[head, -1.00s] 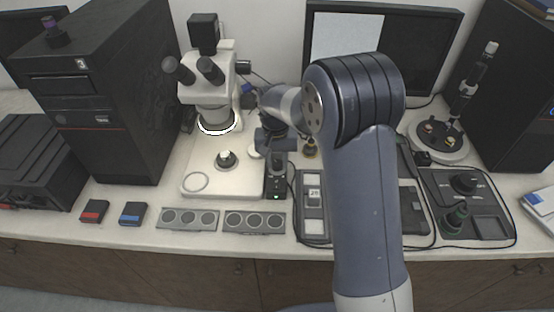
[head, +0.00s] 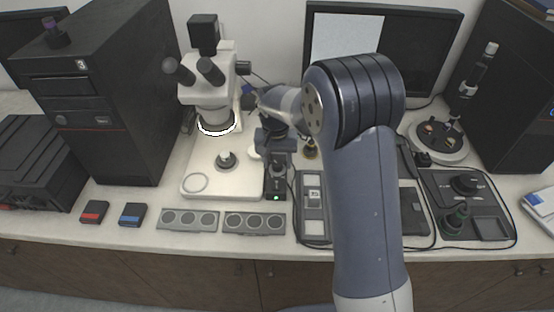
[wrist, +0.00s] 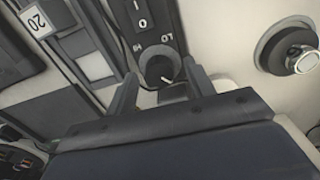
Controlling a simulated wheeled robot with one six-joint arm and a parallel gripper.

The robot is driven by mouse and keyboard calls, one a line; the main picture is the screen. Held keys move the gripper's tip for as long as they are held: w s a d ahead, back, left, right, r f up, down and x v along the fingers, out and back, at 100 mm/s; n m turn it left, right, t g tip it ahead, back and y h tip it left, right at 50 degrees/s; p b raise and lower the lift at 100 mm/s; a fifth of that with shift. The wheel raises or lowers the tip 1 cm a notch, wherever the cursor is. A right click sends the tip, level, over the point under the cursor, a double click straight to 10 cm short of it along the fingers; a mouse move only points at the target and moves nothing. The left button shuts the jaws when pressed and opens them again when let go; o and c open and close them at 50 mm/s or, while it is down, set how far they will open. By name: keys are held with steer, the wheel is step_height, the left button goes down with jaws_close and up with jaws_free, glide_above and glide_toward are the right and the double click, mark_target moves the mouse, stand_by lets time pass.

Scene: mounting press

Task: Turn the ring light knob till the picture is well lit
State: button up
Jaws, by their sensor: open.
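The ring light knob (wrist: 160,68) is a dark round dial on a black control box (wrist: 146,18), with HI and LO marks and a pale pointer line toward the lower right of the picture. My gripper (wrist: 160,76) is open, one finger on each side of the knob; I cannot tell whether they touch it. In the head view my gripper (head: 276,150) is over the control box (head: 276,188), which has a green lamp. The ring light (head: 217,128) glows white under the microscope (head: 208,85). The monitor (head: 430,50) shows a pale picture, partly hidden by my arm.
The microscope base (head: 225,185) stands just left of the box. A panel labelled 20 (head: 313,228) lies close on its right, with cables between. Grey trays (head: 254,222) with round wells lie in front. A black computer tower (head: 100,120) stands at the left.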

mark_target(276, 163)
step_height(276, 163, up, 11)
steer(key=shift+a+b, duration=0.15)
steer(key=shift+b, duration=0.25)
steer(key=shift+f, duration=0.15)
stand_by(1.0)
step_height(276, 163, down, 11)
steer(key=shift+r+p, duration=0.1)
steer(key=shift+p, duration=0.3)
stand_by(0.4)
